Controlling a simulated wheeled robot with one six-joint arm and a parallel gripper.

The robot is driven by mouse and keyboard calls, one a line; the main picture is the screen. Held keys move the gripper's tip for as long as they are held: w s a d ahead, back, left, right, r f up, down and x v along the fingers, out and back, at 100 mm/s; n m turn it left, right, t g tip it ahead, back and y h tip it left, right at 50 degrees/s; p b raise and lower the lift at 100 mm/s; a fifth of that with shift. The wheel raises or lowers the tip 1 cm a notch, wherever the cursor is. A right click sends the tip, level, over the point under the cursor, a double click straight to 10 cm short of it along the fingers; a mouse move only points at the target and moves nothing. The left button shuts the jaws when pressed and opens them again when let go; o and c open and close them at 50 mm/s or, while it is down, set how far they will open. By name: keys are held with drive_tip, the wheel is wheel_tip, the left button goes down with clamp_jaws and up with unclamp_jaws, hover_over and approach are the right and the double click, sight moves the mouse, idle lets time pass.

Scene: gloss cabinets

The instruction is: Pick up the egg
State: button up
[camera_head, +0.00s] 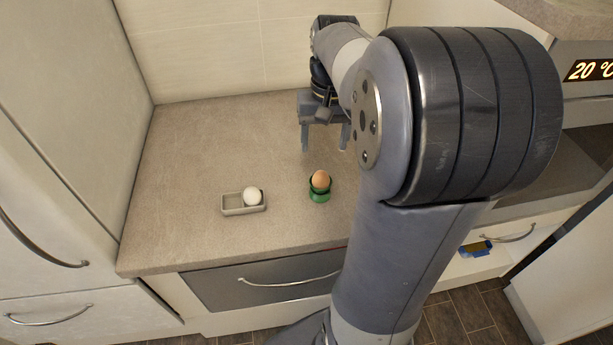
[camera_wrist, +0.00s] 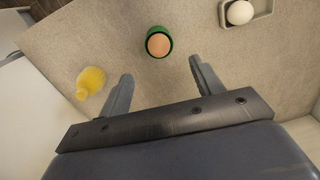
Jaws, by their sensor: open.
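A brown egg (camera_head: 320,179) sits upright in a green egg cup (camera_head: 319,195) on the counter. In the wrist view the brown egg (camera_wrist: 158,45) and its green cup (camera_wrist: 169,33) lie just beyond the space between my fingertips. A white egg (camera_head: 252,196) rests in the right part of a small grey tray (camera_head: 232,204); the white egg also shows in the wrist view (camera_wrist: 239,13) at the top right. My gripper (camera_head: 325,148) is open and empty, fingers pointing down, above the counter behind the brown egg. It also shows in the wrist view (camera_wrist: 160,70).
A yellow object (camera_wrist: 91,81) stands on the counter left of my fingers in the wrist view; I cannot tell what it is. The counter (camera_head: 190,150) is clear at the left. A tall cabinet (camera_head: 60,130) bounds it there, and a tiled wall (camera_head: 210,45) stands behind.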

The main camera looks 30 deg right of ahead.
sight(321, 172)
drive_tip(key=shift+n+h, duration=0.3)
drive_tip(key=f, duration=1)
drive_tip(key=shift+w+f+p, duration=0.15)
drive_tip(key=shift+w+p, duration=0.05)
drive_tip(key=shift+p, duration=0.2)
drive_tip(key=shift+c, duration=0.3)
drive_tip(key=c, duration=0.7)
